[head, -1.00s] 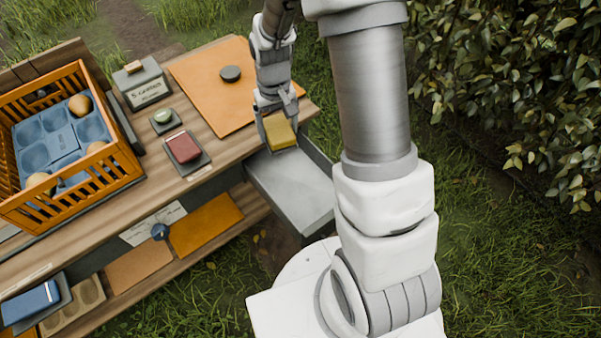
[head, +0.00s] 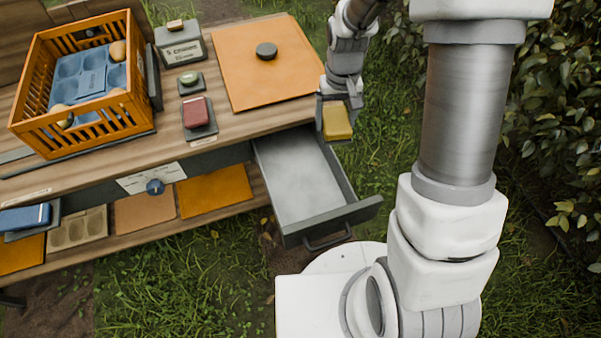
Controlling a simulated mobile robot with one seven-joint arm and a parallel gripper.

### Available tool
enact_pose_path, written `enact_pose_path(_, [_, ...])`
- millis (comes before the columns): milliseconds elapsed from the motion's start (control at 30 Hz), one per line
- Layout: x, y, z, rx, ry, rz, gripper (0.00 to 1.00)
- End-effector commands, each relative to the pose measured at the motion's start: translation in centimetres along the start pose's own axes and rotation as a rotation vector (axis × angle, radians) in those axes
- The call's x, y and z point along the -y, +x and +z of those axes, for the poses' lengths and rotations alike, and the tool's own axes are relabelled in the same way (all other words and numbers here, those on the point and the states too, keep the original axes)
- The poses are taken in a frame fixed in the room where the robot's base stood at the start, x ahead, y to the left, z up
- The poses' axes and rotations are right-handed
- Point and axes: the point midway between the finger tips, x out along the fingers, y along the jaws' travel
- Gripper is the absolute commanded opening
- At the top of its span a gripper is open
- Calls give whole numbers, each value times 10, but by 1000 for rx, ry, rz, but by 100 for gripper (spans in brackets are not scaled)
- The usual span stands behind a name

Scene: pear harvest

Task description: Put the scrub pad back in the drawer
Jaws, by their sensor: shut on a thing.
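The scrub pad, a yellow block (head: 337,124), is held in my gripper (head: 337,107) at the right end of the workbench. My gripper is shut on it, with a finger on each side. The grey drawer (head: 300,178) is pulled out from under the bench top, and its visible floor is bare. The pad appears just right of the drawer's back right corner in the picture. Its exact height over the drawer wall is hard to tell.
On the bench (head: 235,122) stand an orange crate (head: 100,117) with pears, a red block (head: 195,112) on a grey tray, a grey box (head: 180,45) and an orange mat (head: 262,85) with a dark disc (head: 266,50). A hedge (head: 560,120) is at right.

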Motion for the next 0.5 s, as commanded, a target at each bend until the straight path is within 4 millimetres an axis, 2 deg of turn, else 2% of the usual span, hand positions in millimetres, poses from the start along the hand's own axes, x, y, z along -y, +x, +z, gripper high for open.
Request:
enact_pose_path(33, [11, 22, 0, -4, -25, 0, 32])
enact_pose_path(100, [24, 34, 0, -5, -54, 0, 32])
enact_pose_path(300, [58, 66, 5, -8, -135, 1, 32])
enact_pose_path(500, [84, 86, 10, -10, -195, 2, 32])
